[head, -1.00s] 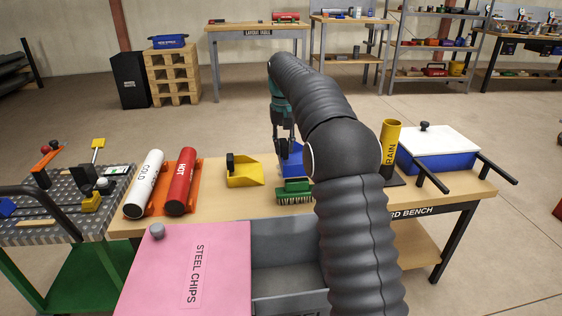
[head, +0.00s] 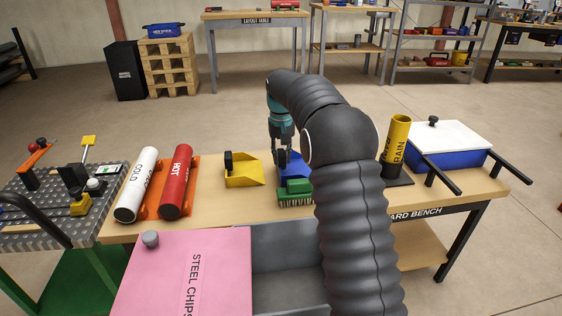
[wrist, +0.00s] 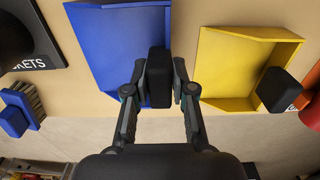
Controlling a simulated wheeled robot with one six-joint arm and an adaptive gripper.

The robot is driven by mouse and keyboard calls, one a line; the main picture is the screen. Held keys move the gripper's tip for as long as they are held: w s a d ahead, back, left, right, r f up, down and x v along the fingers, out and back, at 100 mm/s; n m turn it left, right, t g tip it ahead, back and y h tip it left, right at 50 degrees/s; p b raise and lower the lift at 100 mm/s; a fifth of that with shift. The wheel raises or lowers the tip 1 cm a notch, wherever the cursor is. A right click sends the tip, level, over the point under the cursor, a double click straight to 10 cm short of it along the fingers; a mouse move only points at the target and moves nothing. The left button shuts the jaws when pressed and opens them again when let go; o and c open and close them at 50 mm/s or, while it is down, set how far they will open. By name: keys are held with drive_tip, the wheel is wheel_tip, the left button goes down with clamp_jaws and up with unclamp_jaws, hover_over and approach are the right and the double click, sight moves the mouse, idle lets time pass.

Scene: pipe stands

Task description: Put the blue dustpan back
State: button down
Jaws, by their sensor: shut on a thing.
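The blue dustpan (head: 296,165) is at the middle of the wooden bench, behind the green brush (head: 296,192) and partly hidden by it and by my arm. In the wrist view its blue pan (wrist: 112,45) and black handle (wrist: 160,78) show clearly. My gripper (head: 281,157) points down at the dustpan. In the wrist view my gripper (wrist: 160,88) has one finger on each side of the black handle and is shut on it. The pan looks level, on or just above the bench top; I cannot tell which.
A yellow dustpan (head: 243,172) lies close beside it, also in the wrist view (wrist: 240,65).

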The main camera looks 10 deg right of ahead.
drive_tip(key=shift+f, duration=0.85)
drive_tip(key=c, duration=1)
unclamp_jaws()
drive_tip(key=shift+f, duration=0.15)
wheel_tip(320, 180, up, 12)
drive_tip(key=shift+a+r, duration=0.1)
drive_tip(key=shift+r, duration=0.05)
